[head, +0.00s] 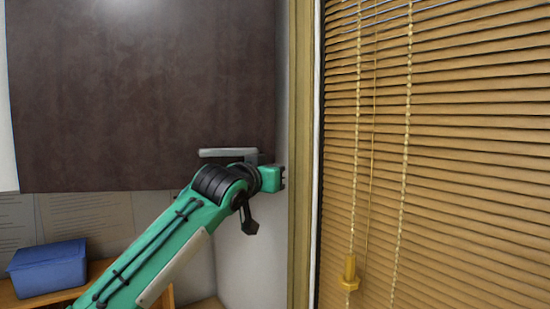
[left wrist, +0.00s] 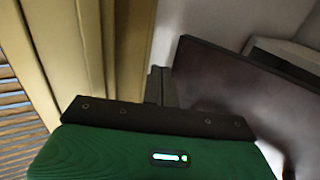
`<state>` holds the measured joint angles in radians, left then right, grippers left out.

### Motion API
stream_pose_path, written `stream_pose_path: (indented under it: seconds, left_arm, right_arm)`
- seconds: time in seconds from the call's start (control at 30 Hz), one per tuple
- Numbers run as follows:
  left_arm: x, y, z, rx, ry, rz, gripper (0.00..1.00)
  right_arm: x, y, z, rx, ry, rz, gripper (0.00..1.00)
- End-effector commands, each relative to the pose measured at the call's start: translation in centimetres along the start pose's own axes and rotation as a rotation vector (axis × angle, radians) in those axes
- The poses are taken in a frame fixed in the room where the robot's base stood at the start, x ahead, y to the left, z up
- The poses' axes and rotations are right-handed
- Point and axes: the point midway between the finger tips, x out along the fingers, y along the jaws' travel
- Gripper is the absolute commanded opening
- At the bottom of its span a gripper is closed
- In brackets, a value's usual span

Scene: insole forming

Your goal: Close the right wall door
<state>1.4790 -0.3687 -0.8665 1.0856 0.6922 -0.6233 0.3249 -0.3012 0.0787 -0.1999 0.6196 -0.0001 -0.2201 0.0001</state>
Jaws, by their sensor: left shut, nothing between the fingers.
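The dark brown wall door (head: 140,95) fills the upper left of the head view. Its lower right corner is just above my left wrist, and a light grey bar (head: 225,153) shows there. I cannot tell whether the bar belongs to the door. A dark panel, seemingly the door, shows in the left wrist view (left wrist: 225,90). My left gripper (left wrist: 160,87) is shut and empty, with its dark fingers beside the panel's near edge. I cannot tell whether they touch it. In the head view the fingertips are hard to make out. My right gripper is not in view.
A window frame post (head: 300,150) and tan blinds (head: 460,150) with hanging cords stand right of my left arm. A blue box (head: 48,268) sits on a wooden surface (head: 20,302) at lower left. White wall shows between door and post.

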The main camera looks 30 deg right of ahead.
Motion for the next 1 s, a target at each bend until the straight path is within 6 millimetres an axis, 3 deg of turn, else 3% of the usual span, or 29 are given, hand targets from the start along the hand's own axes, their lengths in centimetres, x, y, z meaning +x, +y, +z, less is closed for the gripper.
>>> stream_pose_path:
  seconds: [0.1,0.33,1.0]
  left_arm:
    - [1.2,-0.8,-0.3,-0.001,-0.002,-0.025,0.0]
    - [2.3,-1.8,-0.1,-0.001,0.0,-0.051,0.0]
    - [2.1,-1.9,0.2,0.0,0.0,-0.055,0.0]
  right_arm:
    - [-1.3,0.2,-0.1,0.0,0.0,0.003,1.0]
    - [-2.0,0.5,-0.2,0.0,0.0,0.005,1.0]
    - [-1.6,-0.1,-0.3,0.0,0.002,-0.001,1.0]
